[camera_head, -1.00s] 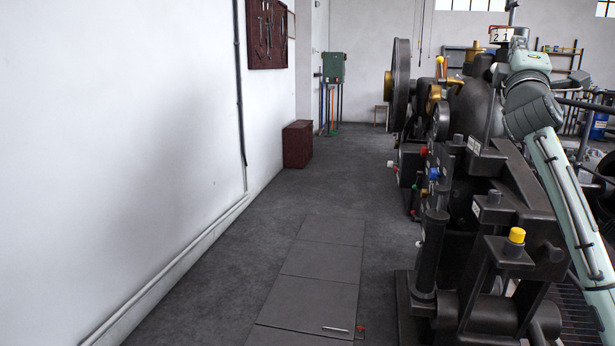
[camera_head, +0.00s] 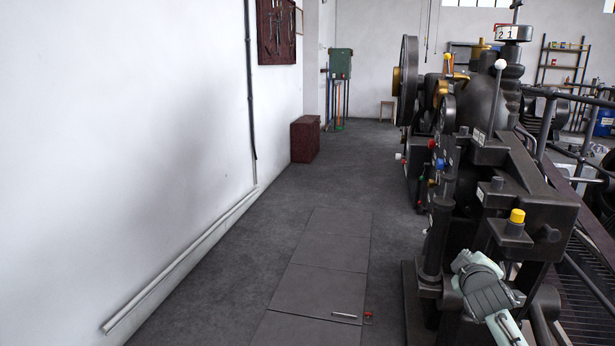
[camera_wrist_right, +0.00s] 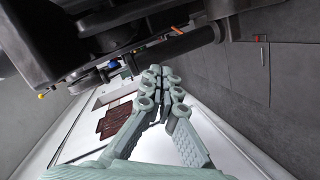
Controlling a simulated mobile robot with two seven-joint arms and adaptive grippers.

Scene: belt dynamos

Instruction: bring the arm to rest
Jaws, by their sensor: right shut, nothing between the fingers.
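My right gripper (camera_wrist_right: 162,88) is shut and empty in the right wrist view, its pale green fingers together in front of the dark machine and the floor. In the head view my right arm (camera_head: 487,292) is low at the lower right, in front of the near end of the black machine (camera_head: 545,200). It is just below the yellow-topped post (camera_head: 516,222). I cannot tell from these views how far the arm is from the machine. My left gripper is not in view.
A white wall (camera_head: 130,130) runs along the left, with a tool board (camera_head: 276,32) on it. A dark red box (camera_head: 305,139) stands by the wall. A metal rod (camera_head: 344,315) lies on the floor plates. The aisle between wall and machine is otherwise clear.

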